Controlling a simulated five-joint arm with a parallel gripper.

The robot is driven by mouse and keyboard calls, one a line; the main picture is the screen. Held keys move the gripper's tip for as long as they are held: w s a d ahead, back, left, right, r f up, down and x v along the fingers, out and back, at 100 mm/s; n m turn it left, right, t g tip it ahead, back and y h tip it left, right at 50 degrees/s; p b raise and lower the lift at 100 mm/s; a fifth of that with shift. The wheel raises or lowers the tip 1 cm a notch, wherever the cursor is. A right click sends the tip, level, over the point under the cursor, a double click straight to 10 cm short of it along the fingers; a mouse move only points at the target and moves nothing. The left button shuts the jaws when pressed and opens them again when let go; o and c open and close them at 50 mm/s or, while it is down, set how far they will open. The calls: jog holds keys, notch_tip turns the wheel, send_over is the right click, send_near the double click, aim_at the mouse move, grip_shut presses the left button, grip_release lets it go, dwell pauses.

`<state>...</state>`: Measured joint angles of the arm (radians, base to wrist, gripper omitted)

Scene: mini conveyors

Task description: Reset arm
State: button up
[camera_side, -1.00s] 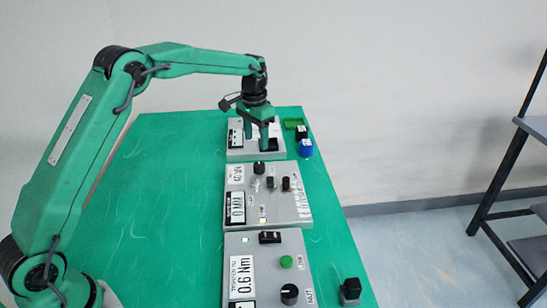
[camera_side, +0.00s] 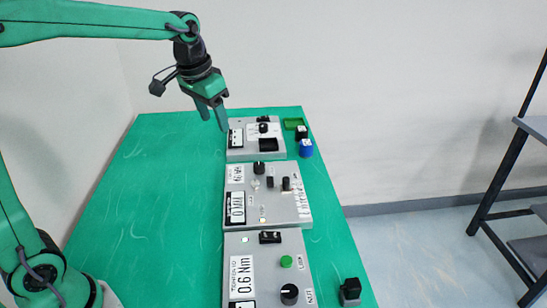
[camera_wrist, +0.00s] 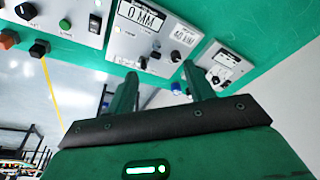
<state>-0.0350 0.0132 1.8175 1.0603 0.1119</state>
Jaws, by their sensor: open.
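My green gripper (camera_side: 213,118) hangs in the air at the upper left of the far control box (camera_side: 240,154) in the side view. Its two fingers are apart with nothing between them. In the wrist view, the fingers of my gripper (camera_wrist: 158,76) point up toward the row of grey boxes, also with nothing between them. My arm reaches in from the left, raised above the table.
The middle box (camera_side: 296,211) reads 0 MM and the near box (camera_side: 278,264) reads 0.6 Nm. The table's (camera_side: 165,220) left side is clear.

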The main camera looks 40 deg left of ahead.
jog(key=s+f+t, duration=0.1)
jog(key=s, duration=0.8)
jog(key=s+d+f+t, duration=0.1)
jog(key=s, duration=0.9)
jog(key=shift+s+d+f+n+t, duration=0.25)
jog(key=shift+f+n+t, duration=0.1)
jog(key=shift+n+t, duration=0.05)
dwell(1.0)
